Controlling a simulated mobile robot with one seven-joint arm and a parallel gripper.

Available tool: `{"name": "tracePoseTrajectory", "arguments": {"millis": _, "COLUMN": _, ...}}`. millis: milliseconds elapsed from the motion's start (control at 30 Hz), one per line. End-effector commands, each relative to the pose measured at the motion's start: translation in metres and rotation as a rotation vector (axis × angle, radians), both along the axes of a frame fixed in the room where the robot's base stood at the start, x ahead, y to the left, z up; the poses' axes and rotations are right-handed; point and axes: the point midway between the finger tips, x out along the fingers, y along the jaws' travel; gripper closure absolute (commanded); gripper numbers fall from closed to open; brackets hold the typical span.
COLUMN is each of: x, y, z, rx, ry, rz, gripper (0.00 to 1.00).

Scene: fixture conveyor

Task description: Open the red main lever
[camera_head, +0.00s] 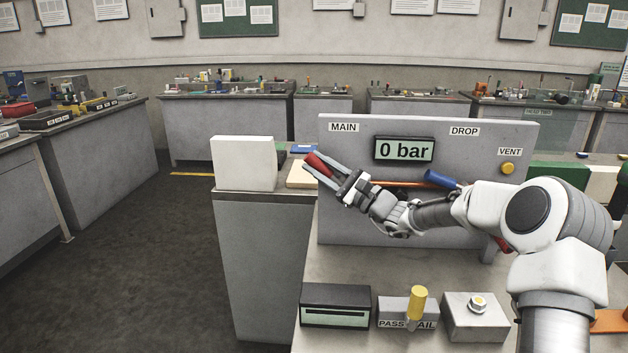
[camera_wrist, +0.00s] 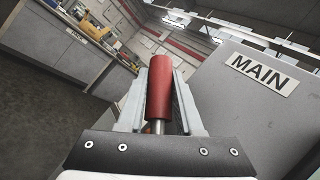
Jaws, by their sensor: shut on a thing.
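The red main lever (camera_head: 320,164) sticks out at the left end of the grey panel (camera_head: 470,147), below the MAIN label (camera_head: 344,127). It is tilted up to the left. In the wrist view the red lever grip (camera_wrist: 160,88) stands on a thin metal rod between my two fingers. My gripper (camera_head: 325,173) is shut on it; in the wrist view the fingers (camera_wrist: 160,98) flank the red grip. The display (camera_head: 404,150) reads 0 bar. My forearm hides part of the panel's lower front and the lever's base.
A blue lever (camera_head: 441,179) sits below the DROP label, close to my arm. A yellow VENT button (camera_head: 507,168) is at the right. A yellow-handled PASS/FAIL switch (camera_head: 417,303) and boxes stand on the bench front. A white block (camera_head: 243,163) stands left of the panel.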

Motion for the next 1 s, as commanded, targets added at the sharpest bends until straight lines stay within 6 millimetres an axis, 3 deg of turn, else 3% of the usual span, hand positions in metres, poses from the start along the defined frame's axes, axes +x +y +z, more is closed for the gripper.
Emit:
{"name": "tracePoseTrajectory", "arguments": {"millis": 333, "x": -0.0001, "y": -0.002, "z": 0.0005, "rx": 0.024, "ry": 0.002, "rz": 0.0, "gripper": 1.0}}
{"name": "tracePoseTrajectory", "arguments": {"millis": 367, "x": -0.0001, "y": -0.002, "z": 0.0005, "rx": 0.023, "ry": 0.002, "rz": 0.0, "gripper": 0.64}}
{"name": "tracePoseTrajectory", "arguments": {"millis": 533, "x": -0.0001, "y": -0.0018, "z": 0.0008, "rx": 0.023, "ry": 0.001, "rz": 0.0, "gripper": 0.36}}
{"name": "tracePoseTrajectory", "arguments": {"millis": 833, "x": 0.0004, "y": -0.0011, "z": 0.0029, "rx": 0.009, "ry": -0.001, "rz": -0.002, "gripper": 0.36}}
{"name": "tracePoseTrajectory", "arguments": {"millis": 1000, "x": 0.0003, "y": 0.0053, "z": 0.0011, "rx": -0.093, "ry": 0.003, "rz": -0.001, "gripper": 0.36}}
